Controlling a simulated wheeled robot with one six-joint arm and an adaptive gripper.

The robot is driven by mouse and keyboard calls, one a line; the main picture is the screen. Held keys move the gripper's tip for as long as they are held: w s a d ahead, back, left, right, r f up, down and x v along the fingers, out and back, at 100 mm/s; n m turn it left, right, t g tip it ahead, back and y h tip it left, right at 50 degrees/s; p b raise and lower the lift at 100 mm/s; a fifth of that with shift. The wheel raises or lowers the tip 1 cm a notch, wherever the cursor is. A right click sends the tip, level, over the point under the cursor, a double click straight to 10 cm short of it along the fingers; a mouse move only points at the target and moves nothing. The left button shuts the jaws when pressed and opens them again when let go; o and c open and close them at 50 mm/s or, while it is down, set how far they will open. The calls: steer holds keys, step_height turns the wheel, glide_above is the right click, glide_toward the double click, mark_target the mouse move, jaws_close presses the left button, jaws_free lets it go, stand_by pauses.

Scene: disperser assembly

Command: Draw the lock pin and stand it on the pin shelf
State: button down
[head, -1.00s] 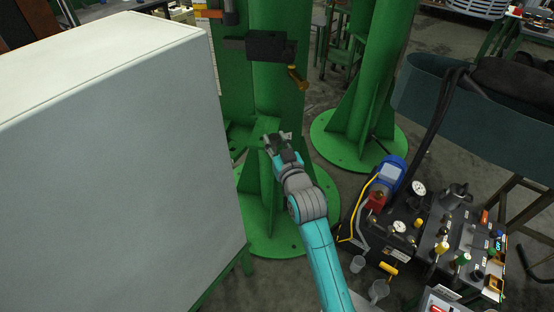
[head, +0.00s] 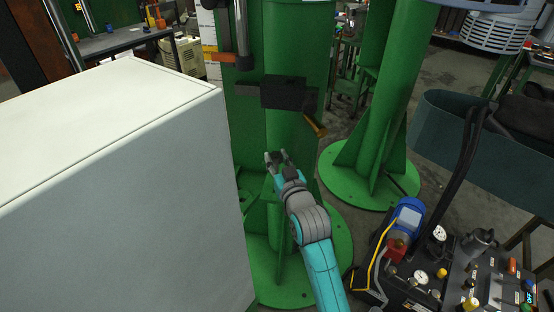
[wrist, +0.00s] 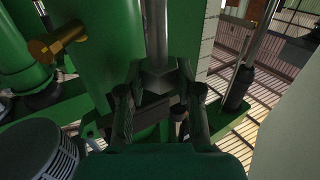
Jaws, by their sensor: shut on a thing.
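In the head view my gripper (head: 276,158) is in front of the green column (head: 292,145), below and slightly left of its dark clamp block (head: 288,95). In the wrist view my gripper (wrist: 158,80) is shut, with its two fingers on either side of a small dark grey piece (wrist: 157,86), which I take as the lock pin. Most of it is hidden by the fingers, and its length and tilt cannot be told. A brass handle (head: 315,125) sticks out of the clamp block; it also shows in the wrist view (wrist: 55,42). I cannot make out the pin shelf.
A large white cabinet (head: 120,190) fills the left, close to the column. A second green column (head: 385,110) stands to the right. A bench unit with gauges and a blue motor (head: 408,218) is at lower right. A vertical metal rod (wrist: 156,30) rises beyond the fingers.

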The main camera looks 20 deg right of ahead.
steer(key=shift+f, duration=2.85)
step_height(320, 180, down, 7)
steer(key=shift+r, duration=0.15)
stand_by(2.3)
steer(key=c, duration=0.7)
jaws_free()
steer(key=shift+s, duration=0.15)
steer(key=s, duration=1.1)
steer(key=shift+s, duration=0.4)
